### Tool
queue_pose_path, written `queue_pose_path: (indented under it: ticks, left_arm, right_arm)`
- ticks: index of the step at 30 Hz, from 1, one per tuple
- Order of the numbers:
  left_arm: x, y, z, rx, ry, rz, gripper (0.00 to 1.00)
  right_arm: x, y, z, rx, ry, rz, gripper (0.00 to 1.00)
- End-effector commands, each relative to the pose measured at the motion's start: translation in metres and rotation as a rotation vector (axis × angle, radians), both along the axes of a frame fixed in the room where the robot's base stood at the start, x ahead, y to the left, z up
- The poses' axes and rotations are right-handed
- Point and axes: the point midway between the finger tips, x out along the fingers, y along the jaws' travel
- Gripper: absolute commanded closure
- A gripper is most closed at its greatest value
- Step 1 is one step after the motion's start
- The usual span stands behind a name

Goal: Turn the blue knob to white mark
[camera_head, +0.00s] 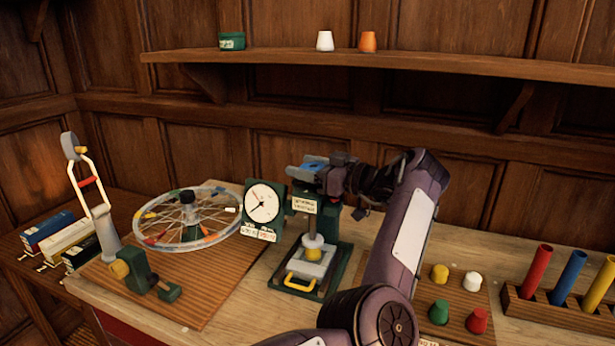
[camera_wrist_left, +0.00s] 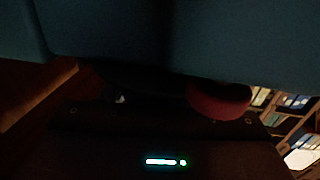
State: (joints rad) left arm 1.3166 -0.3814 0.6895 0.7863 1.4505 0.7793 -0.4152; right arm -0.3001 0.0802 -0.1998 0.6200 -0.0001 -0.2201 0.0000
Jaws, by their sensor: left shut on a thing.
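The blue knob (camera_head: 304,170) sits at the top of a green press-like stand, above a small cream label plate (camera_head: 304,206). My left gripper (camera_head: 324,176) reaches it from the right and is shut on it, hiding part of it. In the left wrist view a dark blue surface (camera_wrist_left: 160,45) fills the top, very close to the camera. I cannot make out the white mark in either view. My right gripper is not in view.
A dial gauge (camera_head: 263,203) stands left of the press, beside a spoked wheel (camera_head: 187,218) on a wooden board. A yellow-handled plate (camera_head: 300,283) lies at the press's foot. Colored pegs (camera_head: 440,273) and a tube rack (camera_head: 550,312) stand right. A shelf (camera_head: 400,57) runs behind.

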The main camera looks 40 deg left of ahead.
Motion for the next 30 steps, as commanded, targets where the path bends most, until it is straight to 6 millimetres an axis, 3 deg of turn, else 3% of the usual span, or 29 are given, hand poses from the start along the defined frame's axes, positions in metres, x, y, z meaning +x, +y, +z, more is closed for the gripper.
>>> queue_pose_path:
  ticks: [20, 21, 25, 30]
  left_arm:
    - [-0.0007, 0.0015, 0.0041, 0.007, -0.008, 0.028, 0.67]
    - [-0.0006, 0.0016, 0.0042, 0.007, -0.008, 0.028, 0.4]
    - [-0.0007, 0.0014, 0.0033, 0.004, -0.006, 0.027, 0.23]
    - [-0.0007, 0.001, 0.002, 0.003, -0.004, 0.027, 0.22]
  right_arm:
    - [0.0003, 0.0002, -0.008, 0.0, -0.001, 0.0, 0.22]
    - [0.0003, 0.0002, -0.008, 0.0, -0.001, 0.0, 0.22]
    - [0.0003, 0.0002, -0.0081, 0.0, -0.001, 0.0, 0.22]
    - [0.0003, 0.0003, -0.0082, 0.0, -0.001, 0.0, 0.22]
